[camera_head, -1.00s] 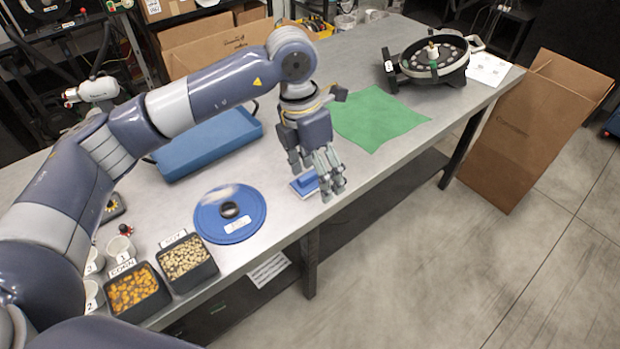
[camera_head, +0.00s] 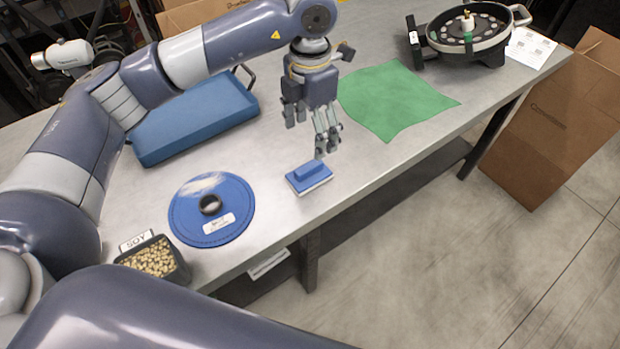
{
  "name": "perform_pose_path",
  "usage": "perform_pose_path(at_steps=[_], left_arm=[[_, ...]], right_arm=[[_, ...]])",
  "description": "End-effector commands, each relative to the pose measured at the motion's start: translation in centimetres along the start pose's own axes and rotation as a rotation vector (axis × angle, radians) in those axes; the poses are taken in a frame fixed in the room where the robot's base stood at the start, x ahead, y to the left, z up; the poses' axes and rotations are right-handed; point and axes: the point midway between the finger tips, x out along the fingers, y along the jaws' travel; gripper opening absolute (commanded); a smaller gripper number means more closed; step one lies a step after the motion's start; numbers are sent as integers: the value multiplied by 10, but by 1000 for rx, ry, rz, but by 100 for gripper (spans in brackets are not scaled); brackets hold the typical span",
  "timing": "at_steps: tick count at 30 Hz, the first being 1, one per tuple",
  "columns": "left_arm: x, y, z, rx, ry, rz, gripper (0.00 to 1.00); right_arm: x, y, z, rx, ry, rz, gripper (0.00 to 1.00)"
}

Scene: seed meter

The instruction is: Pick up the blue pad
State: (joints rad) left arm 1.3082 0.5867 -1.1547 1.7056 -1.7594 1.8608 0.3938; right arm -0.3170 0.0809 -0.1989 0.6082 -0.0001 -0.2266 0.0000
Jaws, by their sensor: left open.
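The blue pad (camera_head: 309,178) is a small block with a raised blue grip on top and a pale underside. It lies on the grey table near the front edge. My left gripper (camera_head: 322,152) is open and empty, with its fingers pointing down just above and behind the pad. It looks apart from the pad, though the exact height gap is hard to judge. My right gripper is not in view.
A round blue disc (camera_head: 236,222) with a black hub lies left of the pad. A blue tray (camera_head: 195,125) is behind. A green cloth (camera_head: 395,98) and a round black seed meter (camera_head: 470,38) are to the right. A soy bin (camera_head: 154,262) stands front left.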

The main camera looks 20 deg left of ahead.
Motion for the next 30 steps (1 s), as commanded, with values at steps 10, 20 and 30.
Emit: perform_pose_path(at_steps=[10, 20, 30], left_arm=[[41, 0, -1, -1, 4, -3, 73], [76, 1, 0, -1, 2, -1, 73], [120, 6, 0, 0, 2, -2, 73]], right_arm=[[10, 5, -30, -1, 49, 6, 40], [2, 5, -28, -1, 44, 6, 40], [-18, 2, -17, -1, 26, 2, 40]])
